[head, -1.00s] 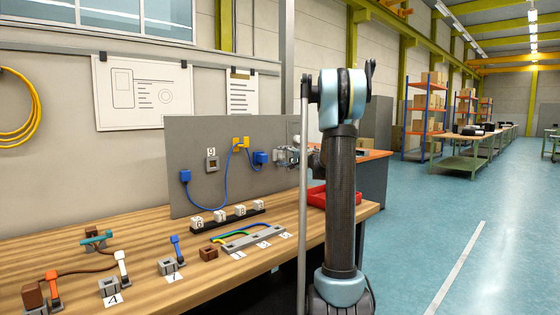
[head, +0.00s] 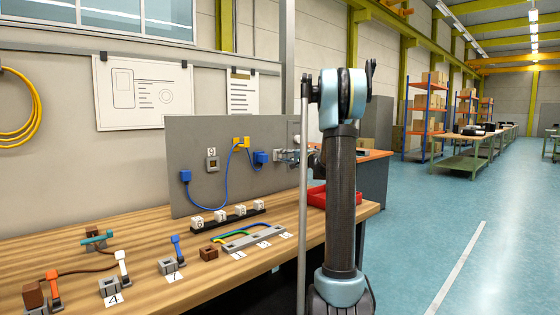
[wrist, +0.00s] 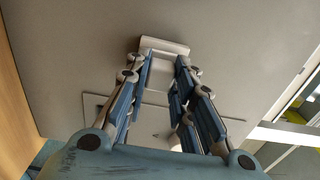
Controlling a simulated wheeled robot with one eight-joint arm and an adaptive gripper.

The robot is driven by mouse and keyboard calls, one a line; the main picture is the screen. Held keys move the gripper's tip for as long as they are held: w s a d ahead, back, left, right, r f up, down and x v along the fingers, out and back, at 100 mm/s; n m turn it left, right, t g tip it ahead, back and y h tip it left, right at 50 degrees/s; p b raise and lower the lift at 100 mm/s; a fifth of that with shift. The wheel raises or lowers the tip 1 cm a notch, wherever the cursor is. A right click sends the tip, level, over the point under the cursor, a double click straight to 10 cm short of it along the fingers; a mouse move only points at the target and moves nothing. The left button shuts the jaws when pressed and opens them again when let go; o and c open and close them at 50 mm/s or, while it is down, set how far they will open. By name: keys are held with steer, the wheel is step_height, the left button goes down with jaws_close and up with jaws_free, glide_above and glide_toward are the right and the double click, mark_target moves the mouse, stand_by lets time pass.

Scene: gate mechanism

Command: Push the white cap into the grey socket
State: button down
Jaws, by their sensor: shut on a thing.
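My gripper (wrist: 166,62) is close to the grey upright panel (wrist: 70,50) in the wrist view. Its two blue-and-grey fingers are shut on a pale block (wrist: 162,75), which looks like the white cap. A light grey bar-shaped piece (wrist: 164,45) lies just past the fingertips against the panel; I cannot tell whether it is the grey socket or part of the cap. How far the cap sits in a socket is hidden. In the head view my gripper (head: 287,156) is at the panel's right end, partly hidden by my arm.
The panel also carries a yellow block (head: 241,142), blue plugs with a cable (head: 185,176) and a small socket labelled 9 (head: 212,163). Several blocks and connectors lie on the wooden bench (head: 130,255). A red tray (head: 317,196) is behind my arm.

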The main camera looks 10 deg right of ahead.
steer(key=shift+s+d, duration=0.2)
steer(key=shift+s, duration=0.05)
stand_by(0.4)
steer(key=v, duration=0.5)
stand_by(0.8)
